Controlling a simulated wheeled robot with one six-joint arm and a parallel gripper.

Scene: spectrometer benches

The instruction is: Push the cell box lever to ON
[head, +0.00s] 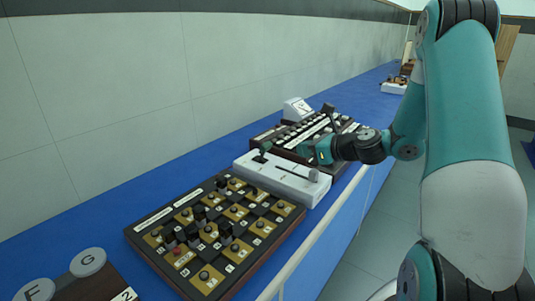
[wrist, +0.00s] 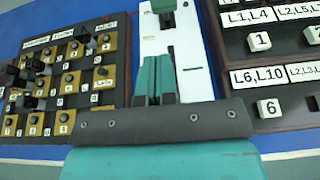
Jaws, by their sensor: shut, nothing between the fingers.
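The white box (head: 290,186) with a lever, apparently the cell box, stands on the blue bench between two dark panels. Its lever (head: 262,152) has a dark green handle and rises at the box's far left part in the head view. A dark green part, apparently the handle (wrist: 163,7), shows at the top edge of the wrist view. My gripper (head: 303,150) is shut and empty, over or beside the white box; its green fingers (wrist: 156,78) lie together over the white box in the wrist view. I cannot tell whether they touch anything. The ON marking is not readable.
A dark board with brass plates and black knobs (head: 215,235) lies nearer. A dark panel with white keys and labels (wrist: 280,75) lies on the other side, close to my gripper. Round discs F and G (head: 88,262) are at lower left. The wall runs behind the bench.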

